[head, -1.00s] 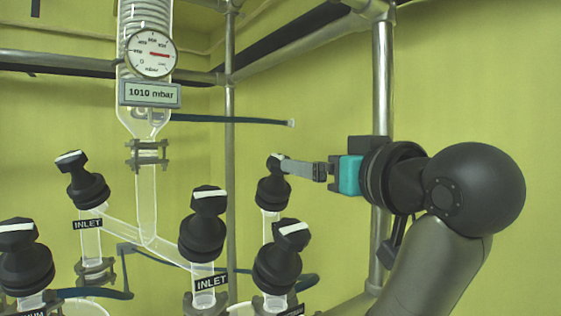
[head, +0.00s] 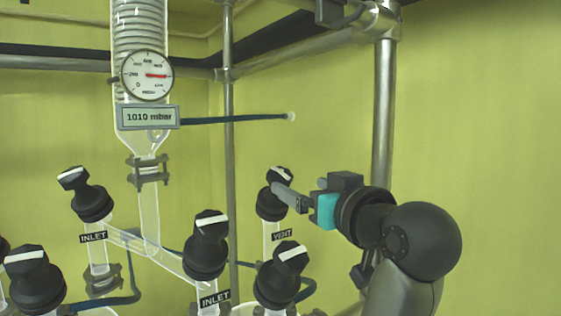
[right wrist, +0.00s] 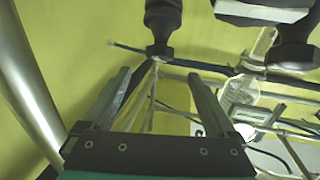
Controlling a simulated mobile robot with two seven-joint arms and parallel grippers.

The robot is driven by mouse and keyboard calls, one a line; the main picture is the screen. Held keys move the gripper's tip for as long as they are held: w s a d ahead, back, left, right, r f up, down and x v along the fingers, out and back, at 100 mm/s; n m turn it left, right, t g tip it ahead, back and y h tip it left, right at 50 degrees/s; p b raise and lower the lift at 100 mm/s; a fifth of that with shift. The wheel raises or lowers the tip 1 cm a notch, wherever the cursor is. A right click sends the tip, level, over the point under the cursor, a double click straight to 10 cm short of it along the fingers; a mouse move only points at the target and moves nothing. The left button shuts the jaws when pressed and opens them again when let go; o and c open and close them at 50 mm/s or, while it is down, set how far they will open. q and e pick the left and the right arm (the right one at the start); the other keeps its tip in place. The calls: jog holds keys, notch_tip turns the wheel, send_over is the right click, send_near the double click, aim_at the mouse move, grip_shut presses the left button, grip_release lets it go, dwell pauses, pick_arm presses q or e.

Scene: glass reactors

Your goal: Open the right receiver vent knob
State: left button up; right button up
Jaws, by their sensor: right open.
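The vent knob (head: 271,205) is black with a white stripe on its slanted top, on a glass neck behind a VENT label (head: 282,235). My right gripper (head: 280,189) reaches in from the right, its fingers overlapping the knob's right side in the head view. In the right wrist view the gripper (right wrist: 160,80) is open and empty, its two fingers apart. A black knob, seemingly the vent knob (right wrist: 163,22), appears beyond the fingertips, roughly in line with the gap. I cannot tell whether a finger touches it. My left gripper is not in view.
Another black knob (head: 278,284) stands just in front of the vent knob. Two INLET knobs (head: 207,250) (head: 85,200) stand to the left. A gauge with a 1010 mbar display (head: 149,117) hangs at upper left. A metal post (head: 383,110) rises behind my arm.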

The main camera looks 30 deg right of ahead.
aim_at(286, 176)
jog(key=w+p, duration=0.1)
jog(key=w, duration=0.2)
jog(key=w+p, duration=0.1)
jog(key=w, duration=0.3)
jog(key=w+p, duration=0.1)
jog(key=w, duration=0.2)
jog(key=shift+w+d+p, duration=0.15)
jog(key=shift+d+p, duration=0.15)
jog(key=shift+p, duration=0.1)
jog(key=c, duration=1.4)
jog(key=shift+n, duration=0.3)
jog(key=n+y, duration=0.2)
jog(key=shift+d+y, duration=0.15)
jog(key=shift+y, duration=0.15)
jog(key=shift+n+g+y, duration=0.6)
jog(key=shift+n+y, duration=1.2)
jog(key=shift+n, duration=0.1)
